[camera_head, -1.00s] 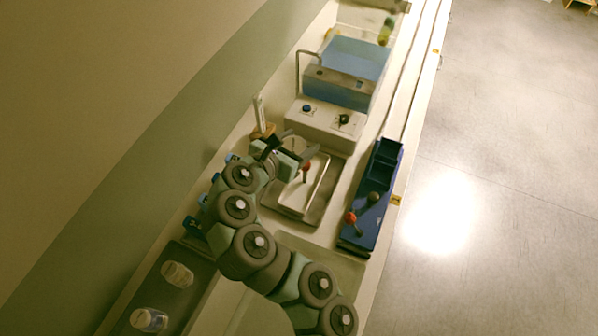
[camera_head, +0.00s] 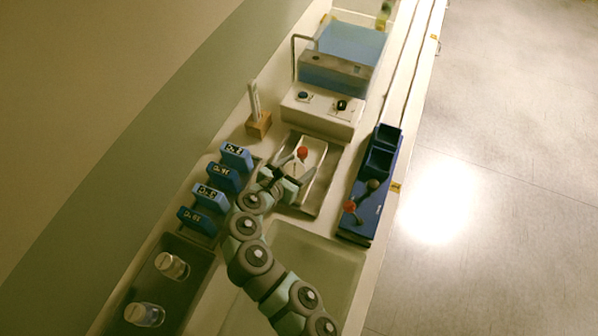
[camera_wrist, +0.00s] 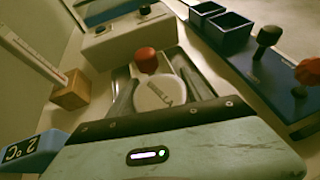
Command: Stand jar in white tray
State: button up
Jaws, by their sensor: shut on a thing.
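In the head view the jar is hard to make out.
A wooden block with thermometer (camera_head: 258,124) and several blue display units (camera_head: 222,172) stand left. Two clear jars (camera_head: 172,266) (camera_head: 145,314) lie in a dark tray. A blue rack (camera_head: 368,212) with knobs is right. A white device with dials (camera_head: 322,108) is behind.

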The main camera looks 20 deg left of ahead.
aim_at(299, 173)
notch_tip(299, 173, down, 3)
jog(key=shift+f, duration=0.1)
jog(key=o, duration=1.6)
jog(key=v, duration=1.2)
